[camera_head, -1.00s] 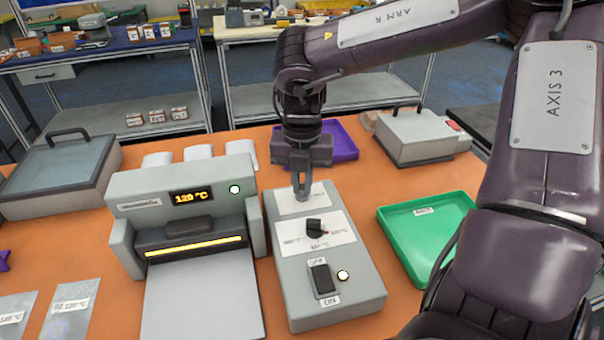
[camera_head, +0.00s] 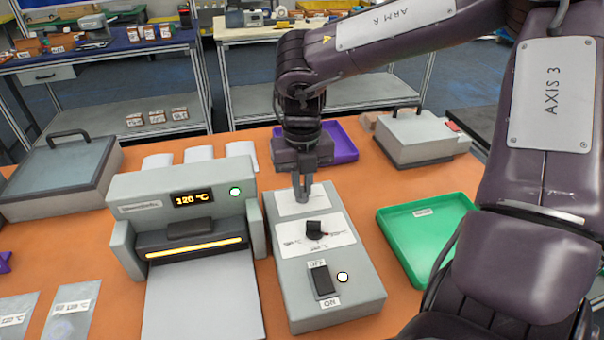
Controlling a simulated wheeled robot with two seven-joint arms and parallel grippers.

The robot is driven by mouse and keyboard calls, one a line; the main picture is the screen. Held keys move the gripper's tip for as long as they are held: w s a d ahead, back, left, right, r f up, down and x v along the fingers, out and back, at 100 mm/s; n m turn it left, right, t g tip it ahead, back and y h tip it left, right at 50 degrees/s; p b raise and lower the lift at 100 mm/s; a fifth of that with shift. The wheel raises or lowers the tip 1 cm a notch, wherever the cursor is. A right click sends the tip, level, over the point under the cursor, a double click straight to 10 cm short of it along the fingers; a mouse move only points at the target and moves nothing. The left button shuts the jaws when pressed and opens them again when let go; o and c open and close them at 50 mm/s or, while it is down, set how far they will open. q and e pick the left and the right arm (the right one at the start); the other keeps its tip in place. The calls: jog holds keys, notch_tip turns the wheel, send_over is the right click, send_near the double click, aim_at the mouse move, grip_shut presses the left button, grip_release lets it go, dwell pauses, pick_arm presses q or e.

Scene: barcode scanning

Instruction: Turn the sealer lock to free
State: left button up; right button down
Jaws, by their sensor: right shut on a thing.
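The sealer control box (camera_head: 350,299) is grey and stands in the middle of the orange table. It carries a black dial (camera_head: 314,230), an OFF/ON rocker switch (camera_head: 322,280) and a lit white lamp (camera_head: 343,277). My right gripper (camera_head: 303,199) points down at the far end of the box, over a white label plate (camera_head: 286,208). Its fingers are shut on a small part there, which they hide; I take it to be the lock. The lock's setting cannot be read. The heat sealer (camera_head: 128,185), left of the box, shows 120 °C and a green lamp. My left gripper is not in view.
A green tray (camera_head: 460,205) lies right of the box, and a purple tray (camera_head: 345,144) behind my gripper. A lidded grey case (camera_head: 420,137) stands at the back right, another (camera_head: 60,178) at the left. Pouches (camera_head: 72,310) lie front left.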

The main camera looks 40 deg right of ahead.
aim_at(302, 188)
jog(key=shift+w+r, duration=0.15)
jog(key=c, duration=1.5)
grip_release()
notch_tip(302, 188, up, 8)
jog(key=shift+f, duration=0.15)
